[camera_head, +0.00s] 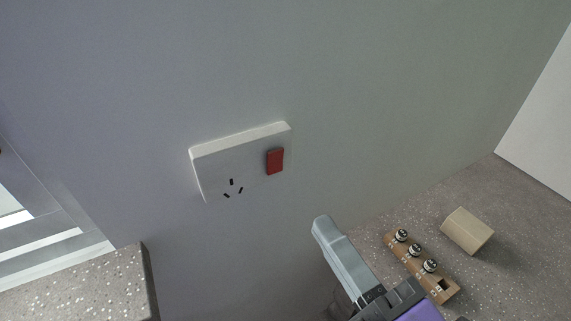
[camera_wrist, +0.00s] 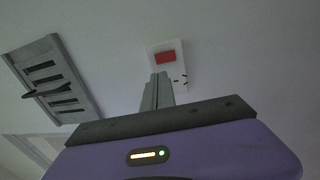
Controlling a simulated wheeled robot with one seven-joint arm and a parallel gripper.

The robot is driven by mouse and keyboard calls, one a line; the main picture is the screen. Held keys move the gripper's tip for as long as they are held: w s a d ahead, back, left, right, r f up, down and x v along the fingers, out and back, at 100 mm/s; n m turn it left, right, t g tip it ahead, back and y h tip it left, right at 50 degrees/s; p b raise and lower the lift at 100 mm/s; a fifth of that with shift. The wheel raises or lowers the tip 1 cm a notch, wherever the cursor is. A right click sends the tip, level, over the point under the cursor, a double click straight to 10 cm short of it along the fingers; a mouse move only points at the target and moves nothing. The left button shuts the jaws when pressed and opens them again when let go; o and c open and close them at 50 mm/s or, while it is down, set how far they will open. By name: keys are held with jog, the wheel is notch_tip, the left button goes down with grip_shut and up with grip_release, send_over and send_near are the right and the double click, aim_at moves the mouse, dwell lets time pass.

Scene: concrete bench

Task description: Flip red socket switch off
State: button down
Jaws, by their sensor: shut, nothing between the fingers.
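A white wall socket plate (camera_head: 225,165) with dark pin slots is mounted on the grey wall in the head view. Its red switch (camera_head: 275,161) sits at the right side of the plate. In the wrist view the plate (camera_wrist: 178,69) and the red switch (camera_wrist: 165,57) show beyond the fingertips. My gripper (camera_head: 322,224) is shut and empty, below and to the right of the switch and apart from it in the head view. Its fingers (camera_wrist: 158,82) point toward the plate in the wrist view. The tilt of the switch is too small to tell.
A wooden strip (camera_head: 421,266) with several small knobs lies on the speckled bench (camera_head: 375,222) at the right. A beige block (camera_head: 467,231) is beside it. A slotted grey panel (camera_wrist: 48,78) shows at the left of the wrist view. The wall around the socket is clear.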

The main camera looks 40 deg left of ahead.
aim_at(275, 157)
jog(key=p+x, duration=0.4)
jog(key=x, duration=0.6)
jog(key=shift+a+r, duration=0.2)
jog(key=shift+a, duration=0.05)
jog(key=shift+w+a+f, duration=0.1)
jog(key=shift+w+a, duration=0.15)
jog(key=shift+a, duration=0.25)
jog(key=shift+a+r+p, duration=0.15)
jog(key=shift+r+p, duration=0.15)
jog(key=shift+p, duration=0.25)
jog(key=shift+f, duration=0.2)
